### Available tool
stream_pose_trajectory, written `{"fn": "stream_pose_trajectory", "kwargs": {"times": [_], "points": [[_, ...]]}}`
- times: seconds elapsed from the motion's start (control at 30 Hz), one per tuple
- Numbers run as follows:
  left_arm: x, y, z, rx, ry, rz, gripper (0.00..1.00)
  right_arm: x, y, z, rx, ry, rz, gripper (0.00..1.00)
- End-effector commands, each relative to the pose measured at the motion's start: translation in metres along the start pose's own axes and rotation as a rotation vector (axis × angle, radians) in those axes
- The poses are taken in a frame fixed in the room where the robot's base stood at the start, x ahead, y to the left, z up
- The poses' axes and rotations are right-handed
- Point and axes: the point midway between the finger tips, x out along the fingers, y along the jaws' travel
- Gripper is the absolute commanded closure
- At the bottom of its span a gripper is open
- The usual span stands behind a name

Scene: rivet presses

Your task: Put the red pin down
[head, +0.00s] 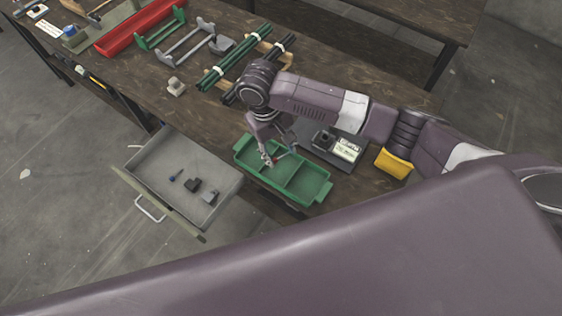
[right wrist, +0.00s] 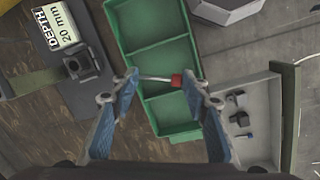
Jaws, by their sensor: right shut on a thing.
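The red pin (right wrist: 177,80) has a red head and a thin pale shaft. It lies across between the fingertips of my right gripper (right wrist: 160,79), which is shut on it. In the head view my right gripper (head: 268,158) points down above the green divided tray (head: 312,196), toward its left part. The tray also shows below the pin in the right wrist view (right wrist: 150,21). Whether the pin touches the tray is not clear. My left gripper is not in view.
An open grey drawer (head: 160,160) left of the tray holds a blue pin (head: 175,176) and small dark blocks. A dark fixture with a depth label (head: 346,149) stands right of the tray, near a yellow block (head: 394,163). Green rods (head: 225,72) lie farther back.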

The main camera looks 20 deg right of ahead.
Motion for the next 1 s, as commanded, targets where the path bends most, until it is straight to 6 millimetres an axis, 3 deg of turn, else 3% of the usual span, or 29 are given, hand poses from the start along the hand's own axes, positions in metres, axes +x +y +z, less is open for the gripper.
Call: {"fn": "stream_pose_trajectory", "kwargs": {"times": [0.5,0.93,0.97,1.0], "points": [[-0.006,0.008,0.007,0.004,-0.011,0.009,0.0,0.063,-0.008,-0.008,0.001,0.0,0.0,0.68],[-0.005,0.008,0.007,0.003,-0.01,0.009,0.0,0.071,-0.009,-0.009,0.0,0.001,-0.001,0.68],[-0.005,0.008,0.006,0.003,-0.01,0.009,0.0,0.071,-0.009,-0.009,0.0,0.001,-0.001,0.56],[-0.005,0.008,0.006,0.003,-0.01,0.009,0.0,0.07,-0.009,-0.009,0.0,0.001,0.0,0.51]]}}
